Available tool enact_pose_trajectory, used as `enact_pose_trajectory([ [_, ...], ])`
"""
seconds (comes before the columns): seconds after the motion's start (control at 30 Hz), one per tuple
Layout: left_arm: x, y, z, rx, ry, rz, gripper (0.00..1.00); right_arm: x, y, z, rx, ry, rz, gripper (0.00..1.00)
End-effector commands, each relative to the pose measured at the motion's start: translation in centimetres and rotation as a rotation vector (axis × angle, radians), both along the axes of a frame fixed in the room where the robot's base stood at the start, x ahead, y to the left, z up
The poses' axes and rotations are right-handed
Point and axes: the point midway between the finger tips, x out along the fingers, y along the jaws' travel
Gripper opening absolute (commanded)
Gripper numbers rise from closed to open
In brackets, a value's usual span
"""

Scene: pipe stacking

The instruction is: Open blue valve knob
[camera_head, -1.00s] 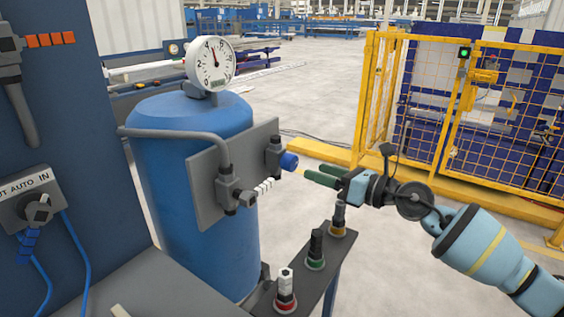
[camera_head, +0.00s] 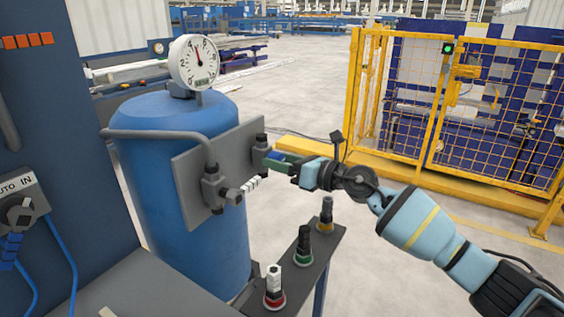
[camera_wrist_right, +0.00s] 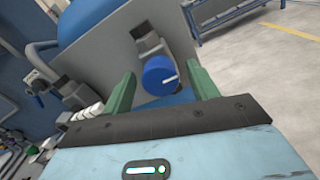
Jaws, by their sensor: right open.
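The blue valve knob (camera_wrist_right: 159,77) is a round dial with a white line, on a dark valve body fixed to a grey plate (camera_wrist_right: 105,45). In the head view the knob (camera_head: 275,156) is partly covered by my right gripper (camera_head: 277,160). In the right wrist view my right gripper (camera_wrist_right: 162,88) is open, with one green finger on each side of the knob. I cannot tell whether the fingers touch it. My left gripper is not in view.
A blue tank (camera_head: 178,190) with a gauge (camera_head: 194,62) stands behind the plate. A narrow stand below holds red (camera_head: 274,290), green (camera_head: 303,246) and yellow (camera_head: 325,217) based fittings. A yellow fence (camera_head: 455,110) is at right.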

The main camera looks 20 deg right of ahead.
Motion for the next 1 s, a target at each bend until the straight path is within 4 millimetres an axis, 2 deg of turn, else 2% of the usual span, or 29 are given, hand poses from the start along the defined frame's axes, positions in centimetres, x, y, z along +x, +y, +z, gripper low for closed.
enact_pose_trajectory([
  [0.17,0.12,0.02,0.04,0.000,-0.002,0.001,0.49,-0.01,-0.01,0.01,0.000,0.000,0.000,0.59],
  [0.5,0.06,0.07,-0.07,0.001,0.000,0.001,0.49,-0.02,-0.02,0.01,0.000,0.000,0.000,0.14],
  [0.77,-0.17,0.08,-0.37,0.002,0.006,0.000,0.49,-0.02,-0.02,-0.03,-0.018,-0.014,0.000,0.14],
  [1.0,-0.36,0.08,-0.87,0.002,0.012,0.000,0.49,-0.02,-0.02,-0.13,-0.110,-0.086,0.000,0.14],
])
